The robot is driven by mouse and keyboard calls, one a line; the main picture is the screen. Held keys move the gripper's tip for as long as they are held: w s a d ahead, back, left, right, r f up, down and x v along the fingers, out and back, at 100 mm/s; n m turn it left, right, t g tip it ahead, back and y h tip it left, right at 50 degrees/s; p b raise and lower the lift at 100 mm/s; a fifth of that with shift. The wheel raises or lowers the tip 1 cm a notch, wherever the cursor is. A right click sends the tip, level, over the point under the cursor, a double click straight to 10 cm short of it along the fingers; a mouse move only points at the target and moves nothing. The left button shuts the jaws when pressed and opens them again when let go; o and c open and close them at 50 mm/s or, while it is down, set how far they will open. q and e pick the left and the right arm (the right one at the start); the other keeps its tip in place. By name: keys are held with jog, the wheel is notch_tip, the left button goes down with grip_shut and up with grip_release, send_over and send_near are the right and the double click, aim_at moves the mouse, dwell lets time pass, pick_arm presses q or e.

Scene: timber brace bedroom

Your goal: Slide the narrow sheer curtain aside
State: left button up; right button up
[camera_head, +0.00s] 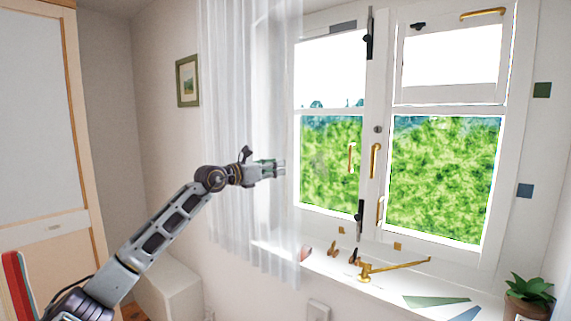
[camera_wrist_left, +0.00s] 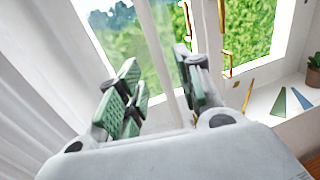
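The narrow sheer curtain (camera_head: 228,75) hangs in white folds at the left side of the window, its thin right part reaching over the left window frame. Its lower hem hangs below sill height. My left gripper (camera_head: 275,168) is at the curtain's right part, at mid-window height. In the left wrist view the green-padded fingers (camera_wrist_left: 160,95) stand apart. A pale upright strip (camera_wrist_left: 163,55), which looks like the curtain's edge, runs between them; I cannot tell whether they touch it. Thicker folds of the curtain (camera_wrist_left: 35,75) hang to the left. My right gripper is not in view.
The window has brass handles (camera_head: 375,160) and dark latches. On the sill (camera_head: 340,270) lie a brass stay (camera_head: 395,267), small pieces and a potted plant (camera_head: 528,292). A framed picture (camera_head: 188,81) hangs left of the curtain. A wardrobe (camera_head: 40,120) stands at far left.

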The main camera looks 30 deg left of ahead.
pick_arm(q)
jog(key=shift+p+x, duration=0.95)
jog(key=shift+x, duration=1.7)
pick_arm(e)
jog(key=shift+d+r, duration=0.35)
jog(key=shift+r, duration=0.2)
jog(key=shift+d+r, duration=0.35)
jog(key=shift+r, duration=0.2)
pick_arm(q)
jog(key=shift+c, duration=0.2)
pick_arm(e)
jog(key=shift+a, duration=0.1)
pick_arm(q)
grip_shut()
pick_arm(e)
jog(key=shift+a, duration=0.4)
